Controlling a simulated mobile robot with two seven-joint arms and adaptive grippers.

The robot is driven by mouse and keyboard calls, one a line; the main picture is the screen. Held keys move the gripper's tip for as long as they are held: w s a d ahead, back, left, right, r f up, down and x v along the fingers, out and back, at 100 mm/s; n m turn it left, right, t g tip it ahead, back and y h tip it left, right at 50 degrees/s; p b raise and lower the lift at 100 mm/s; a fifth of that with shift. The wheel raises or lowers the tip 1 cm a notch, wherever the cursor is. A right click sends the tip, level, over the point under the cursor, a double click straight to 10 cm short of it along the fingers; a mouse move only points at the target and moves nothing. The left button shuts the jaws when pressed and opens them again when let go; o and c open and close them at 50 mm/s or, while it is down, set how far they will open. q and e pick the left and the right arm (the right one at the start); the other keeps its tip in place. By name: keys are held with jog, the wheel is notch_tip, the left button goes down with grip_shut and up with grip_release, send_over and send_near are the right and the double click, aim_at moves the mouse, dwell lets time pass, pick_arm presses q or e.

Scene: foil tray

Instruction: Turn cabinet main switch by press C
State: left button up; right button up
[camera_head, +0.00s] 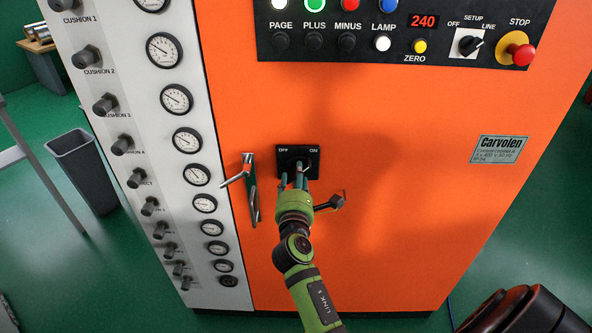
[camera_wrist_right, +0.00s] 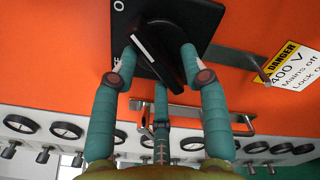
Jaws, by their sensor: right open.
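The main switch (camera_head: 285,153) is a black square plate marked OFF and ON on the orange cabinet front. In the right wrist view, its black knob (camera_wrist_right: 162,52) has a white line and sits tilted on the plate. My right gripper (camera_head: 298,178) reaches up from below, its fingers at the switch and hiding part of the knob. The wrist view shows the three teal fingers of the gripper (camera_wrist_right: 160,62) spread open, two on either side of the knob and one below. I cannot tell whether they touch it. My left gripper is out of view.
A metal door handle (camera_head: 252,188) stands left of the switch. A control panel (camera_head: 350,42) with buttons and a red stop button (camera_head: 522,54) is above. Gauges and knobs line the white left strip (camera_head: 160,120). A grey bin (camera_head: 82,168) stands on the green floor.

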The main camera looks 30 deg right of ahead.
jog(key=shift+x, duration=0.95)
jog(key=shift+w, duration=0.25)
jog(key=shift+a, duration=0.1)
grip_shut()
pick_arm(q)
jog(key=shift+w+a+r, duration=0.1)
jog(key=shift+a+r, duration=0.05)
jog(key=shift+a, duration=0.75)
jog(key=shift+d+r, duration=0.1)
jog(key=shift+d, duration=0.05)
